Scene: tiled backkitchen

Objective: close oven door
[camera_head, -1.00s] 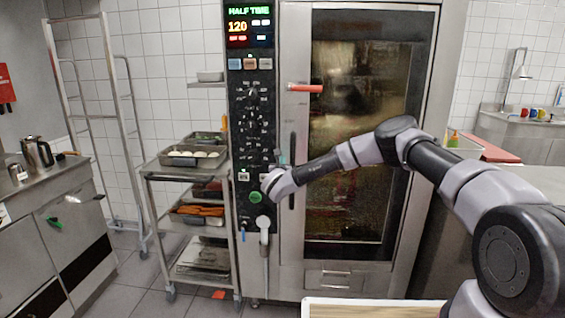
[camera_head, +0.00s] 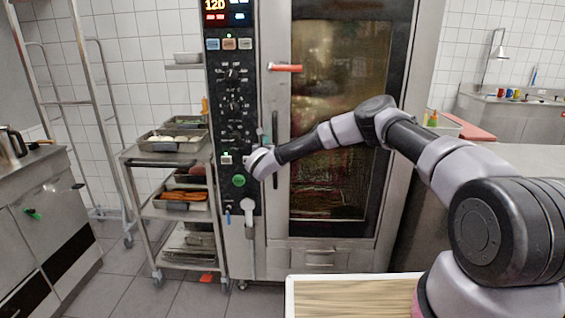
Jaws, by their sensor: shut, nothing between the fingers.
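The oven (camera_head: 322,258) is a tall steel cabinet in the middle of the head view. Its glass door (camera_head: 335,190) looks flush with the frame; I cannot tell whether it is fully shut. A red-orange handle (camera_head: 286,68) sticks out at the door's upper left. A control panel (camera_head: 232,125) with knobs and a lit display runs down the left side. My arm reaches across the door from the right. My gripper (camera_head: 258,140) is shut and empty near the door's left edge, beside the panel. Its fingertips are small here, and I cannot tell whether they touch anything.
A steel trolley (camera_head: 129,165) with several food trays stands left of the oven, close to it. A tall rack (camera_head: 80,60) and a counter (camera_head: 55,215) are further left. A white-edged board (camera_head: 355,300) lies in the foreground. Tiled floor (camera_head: 195,300) is free at the lower left.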

